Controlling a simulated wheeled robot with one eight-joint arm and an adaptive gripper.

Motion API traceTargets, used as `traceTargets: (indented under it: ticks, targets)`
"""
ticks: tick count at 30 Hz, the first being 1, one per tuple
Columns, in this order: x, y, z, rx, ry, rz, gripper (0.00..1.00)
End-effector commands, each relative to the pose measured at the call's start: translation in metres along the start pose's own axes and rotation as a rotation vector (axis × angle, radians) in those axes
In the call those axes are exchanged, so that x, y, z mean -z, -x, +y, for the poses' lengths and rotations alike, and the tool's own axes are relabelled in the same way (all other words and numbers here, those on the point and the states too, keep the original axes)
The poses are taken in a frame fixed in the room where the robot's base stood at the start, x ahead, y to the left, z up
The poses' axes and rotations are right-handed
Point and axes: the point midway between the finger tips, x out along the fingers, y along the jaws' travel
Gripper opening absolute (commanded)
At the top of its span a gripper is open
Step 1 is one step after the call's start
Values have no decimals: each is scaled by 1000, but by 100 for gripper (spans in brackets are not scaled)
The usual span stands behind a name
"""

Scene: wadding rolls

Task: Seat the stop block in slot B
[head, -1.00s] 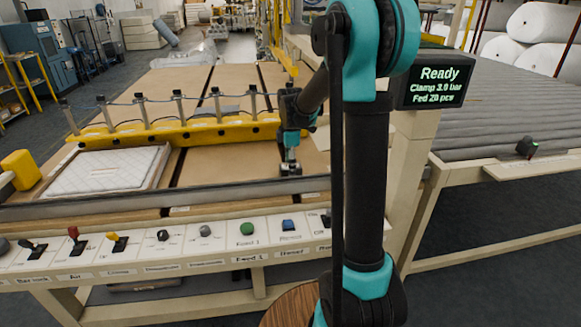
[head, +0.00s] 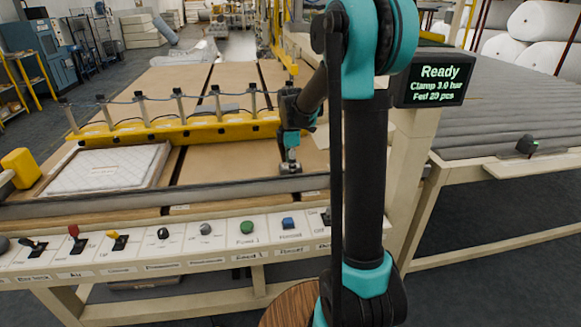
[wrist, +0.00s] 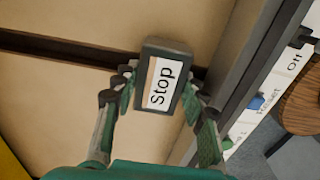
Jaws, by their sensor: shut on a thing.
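The stop block (wrist: 163,84) is a dark grey block with a white and tan label reading "Stop". My gripper (head: 290,167) is shut on it, with a finger on each side of the block in the wrist view. The block lies across the line of a dark slot (wrist: 60,47) in the tan board; I cannot tell whether it is above the slot or down in it. In the head view another dark slot (head: 179,162) runs to the left of my gripper. The slot letters are too small to read.
A yellow clamp beam (head: 150,134) with several posts stands behind my gripper. A grey rail (head: 120,202) and a switch panel (head: 215,242) run along the front. A quilted white pad (head: 105,170) lies left. The screen (head: 436,85) reads "Ready".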

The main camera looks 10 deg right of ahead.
Motion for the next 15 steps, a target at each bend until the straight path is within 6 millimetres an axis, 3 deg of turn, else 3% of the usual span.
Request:
traceTargets:
  ticks: [6,7,12,15]
  targets:
    - [0,0,0,0,0,0,0]
    - [0,0,0,0,0,0,44]
    - [0,0,0,0,0,0,65]
    - [0,0,0,0,0,0,66]
